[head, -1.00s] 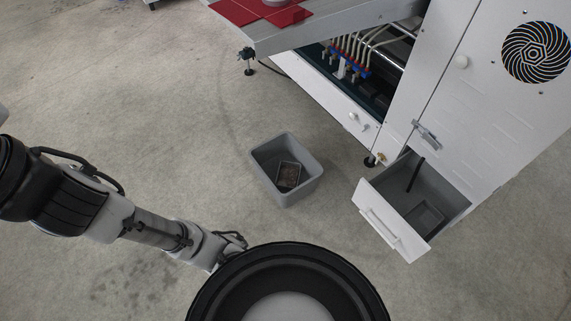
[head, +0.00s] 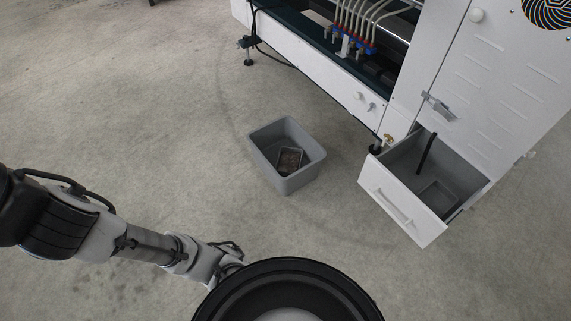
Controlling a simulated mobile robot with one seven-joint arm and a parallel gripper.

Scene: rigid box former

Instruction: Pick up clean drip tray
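A plain grey tray (head: 437,196) lies on the floor of the open drawer, near its front right. It looks clean. A second small tray (head: 289,161) with brown dirt in it sits inside the grey bin (head: 262,158). My arm reaches in from the left, low over the floor. Its far end is cut off from sight by the black round part of my body, so my gripper does not show. Nothing of mine is near the drawer.
The open drawer (head: 392,203) sticks out of the white machine cabinet (head: 480,85). A black strip (head: 426,153) stands in it. Bare concrete lies between bin and drawer and at the lower right.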

